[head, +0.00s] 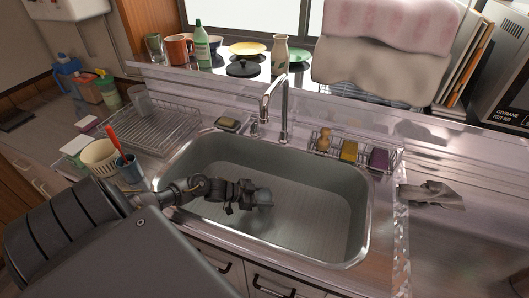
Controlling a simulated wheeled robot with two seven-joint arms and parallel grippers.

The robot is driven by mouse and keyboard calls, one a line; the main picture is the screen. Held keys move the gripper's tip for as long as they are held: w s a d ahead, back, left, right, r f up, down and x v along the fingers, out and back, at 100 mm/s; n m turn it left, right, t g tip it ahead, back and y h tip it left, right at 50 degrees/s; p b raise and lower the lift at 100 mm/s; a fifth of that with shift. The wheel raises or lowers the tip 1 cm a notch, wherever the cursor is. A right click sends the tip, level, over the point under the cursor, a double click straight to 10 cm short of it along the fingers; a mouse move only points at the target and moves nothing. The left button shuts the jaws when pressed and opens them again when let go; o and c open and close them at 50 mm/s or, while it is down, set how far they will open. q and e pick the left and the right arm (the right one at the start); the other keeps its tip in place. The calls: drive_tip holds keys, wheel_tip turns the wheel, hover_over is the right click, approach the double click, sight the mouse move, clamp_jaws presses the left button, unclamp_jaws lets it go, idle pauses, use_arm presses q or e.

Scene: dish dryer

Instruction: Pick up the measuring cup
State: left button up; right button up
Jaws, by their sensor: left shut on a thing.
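My left gripper (250,197) reaches into the sink from the left and is shut on a small, greyish, see-through cup, which looks like the measuring cup (264,198). The cup is at the gripper's tip, over the left-middle part of the sink (315,220). The fingers hide part of it, and I cannot tell whether it touches the sink floor. My right gripper is not in view.
The faucet (284,110) rises behind the sink. A wire dish rack (155,128) stands at left, and a wire caddy (350,153) holds sponges at the back right. A grey cloth (433,195) lies on the right counter. The sink's right side is clear.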

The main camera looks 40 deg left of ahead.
use_arm(q)
drive_tip(key=shift+r, duration=0.25)
wheel_tip(320, 180, up, 9)
drive_tip(key=shift+r, duration=0.2)
idle(0.9)
drive_tip(key=shift+r, duration=0.1)
idle(0.3)
